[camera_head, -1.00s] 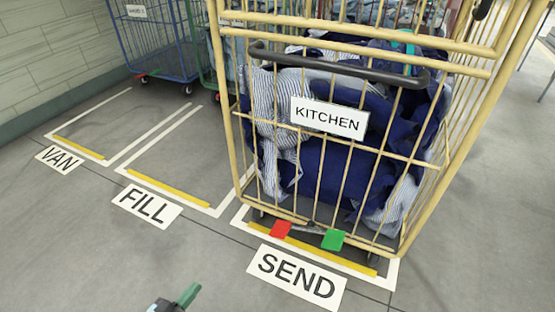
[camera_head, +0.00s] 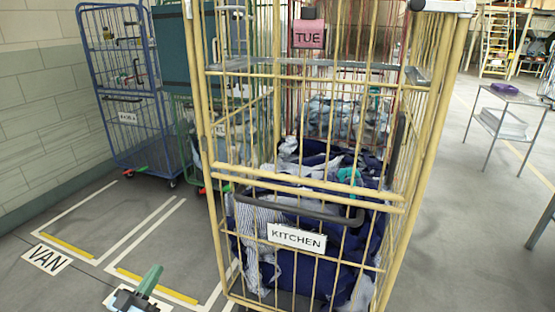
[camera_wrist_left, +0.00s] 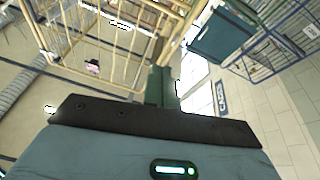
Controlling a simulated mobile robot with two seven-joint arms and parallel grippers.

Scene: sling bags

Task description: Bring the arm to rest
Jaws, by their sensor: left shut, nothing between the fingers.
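My left gripper (camera_head: 150,278) shows at the bottom left of the head view, its green fingers shut with nothing between them. It is in front of the floor bays, to the left of the yellow cage trolley (camera_head: 214,190), and apart from it. In the left wrist view the shut fingers (camera_wrist_left: 160,84) point away from the camera, with the yellow cage wires beyond on the left. My right gripper is not in view.
The yellow trolley with the KITCHEN sign (camera_head: 297,238) holds blue and striped laundry (camera_head: 300,270). A blue cage (camera_head: 140,130) and a green one stand behind at left. Marked floor bays with a VAN label (camera_head: 46,258) are empty. A metal table (camera_head: 515,97) stands at right.

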